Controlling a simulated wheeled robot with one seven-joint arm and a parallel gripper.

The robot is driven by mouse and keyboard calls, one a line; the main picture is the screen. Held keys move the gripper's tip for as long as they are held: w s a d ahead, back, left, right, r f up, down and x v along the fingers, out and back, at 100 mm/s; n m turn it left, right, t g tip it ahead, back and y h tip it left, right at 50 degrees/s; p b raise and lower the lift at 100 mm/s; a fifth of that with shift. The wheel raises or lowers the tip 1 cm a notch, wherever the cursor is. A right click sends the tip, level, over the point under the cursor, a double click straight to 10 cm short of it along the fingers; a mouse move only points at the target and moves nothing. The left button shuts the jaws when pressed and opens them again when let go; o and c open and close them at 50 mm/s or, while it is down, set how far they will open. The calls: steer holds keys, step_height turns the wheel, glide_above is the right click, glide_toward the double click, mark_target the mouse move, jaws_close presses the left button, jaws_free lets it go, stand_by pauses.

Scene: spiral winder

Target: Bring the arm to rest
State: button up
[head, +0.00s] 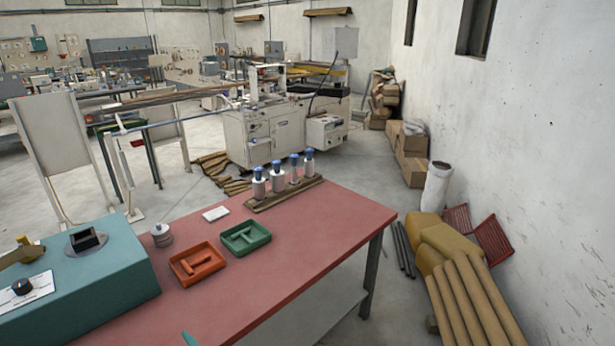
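My gripper and arm are not clearly in view. A red-topped table (300,262) stands in front of me. On it are an orange tray (184,272) and a green tray (232,247), each with a T-shaped piece inside. Several white bottles with blue caps stand upright on a wooden strip (304,189) at the far edge. A small teal tip (188,338) shows at the bottom edge; I cannot tell what it belongs to.
A teal machine box (95,285) with a black knob fills the left of the table. A metal weight (161,236) and a white block (216,214) lie near it. The table's right part is clear. Cardboard tubes (472,300) lean at the right.

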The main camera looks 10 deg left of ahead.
steer(key=s+d+f+m+t+h, duration=0.1)
steer(key=s+d+f+m+h, duration=0.15)
steer(key=d, duration=0.65)
steer(key=s+d+f+m+t+h, duration=0.15)
steer(key=s+d+f, duration=0.25)
steer(key=d, duration=0.6)
steer(key=s+d+f+m+t+h, duration=0.1)
steer(key=s+d+f+m+t, duration=0.15)
steer(key=d, duration=0.65)
steer(key=s+d+r+m+t+h, duration=0.1)
steer(key=s+d+r+m+h, duration=0.1)
steer(key=s+d+r, duration=0.2)
steer(key=s+d+r+m+h, duration=0.1)
steer(key=s+d+r+h, duration=0.2)
steer(key=s+d, duration=0.7)
steer(key=s+r, duration=0.1)
steer(key=s, duration=0.6)
steer(key=shift+d+m+t+h, duration=0.3)
steer(key=shift+m+t, duration=0.05)
steer(key=shift+t, duration=0.05)
